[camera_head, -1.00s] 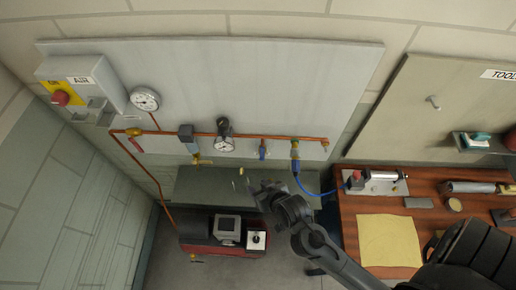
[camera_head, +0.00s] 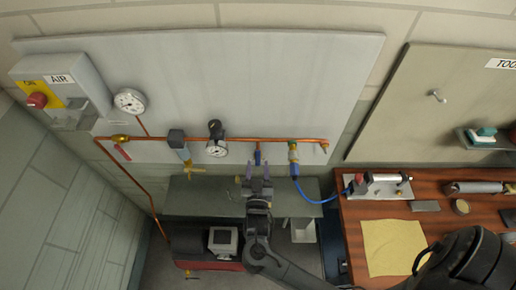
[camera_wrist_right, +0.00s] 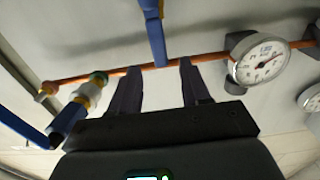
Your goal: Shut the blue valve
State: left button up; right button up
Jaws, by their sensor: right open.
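The blue valve (camera_head: 257,157) sits on the copper pipe (camera_head: 285,139) between the small black-topped gauge and the green-and-brass fitting. Its blue handle hangs down across the pipe's line in the head view. In the right wrist view the blue handle (camera_wrist_right: 154,35) runs from the top edge to the copper pipe, square to it. My right gripper (camera_head: 257,169) is open and empty, just below the valve in the head view. In the right wrist view its two dark fingers (camera_wrist_right: 159,65) flank the line of the handle. My left gripper is not in view.
A gauge (camera_head: 216,145) and a brass fitting (camera_head: 293,152) with a blue hose flank the valve. A red-handled valve (camera_head: 122,152) is farther left. A grey bench (camera_head: 190,205) lies below. A wooden table (camera_head: 350,240) with tools stands at right.

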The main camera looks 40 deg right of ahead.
aim_at(258, 155)
jog(key=p+x, duration=0.1)
jog(key=x, duration=0.7)
grip_shut()
dwell(0.3)
